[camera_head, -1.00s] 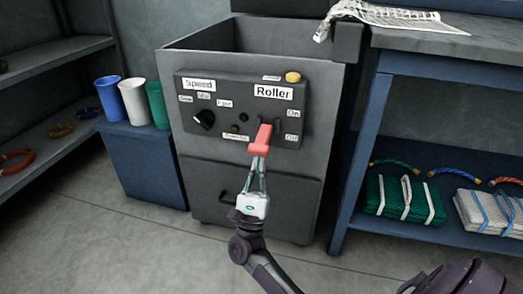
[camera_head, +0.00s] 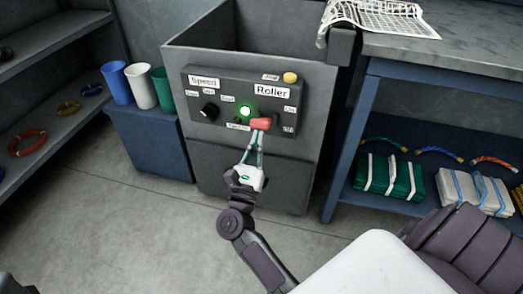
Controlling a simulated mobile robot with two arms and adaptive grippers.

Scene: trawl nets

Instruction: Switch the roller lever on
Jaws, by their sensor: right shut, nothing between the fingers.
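The roller lever (camera_head: 261,123) has a red handle and sits on the dark control panel (camera_head: 225,117) of the grey machine, below the Roller label. The handle stands out toward me between the On and Off labels. My left gripper is not in view.
A black speed knob (camera_head: 209,111) and a yellow button (camera_head: 290,78) are on the panel. Blue, white and green cups (camera_head: 141,86) stand on a blue box at left. A blue workbench (camera_head: 345,140) with bundled nets stands at right. The floor in front is clear.

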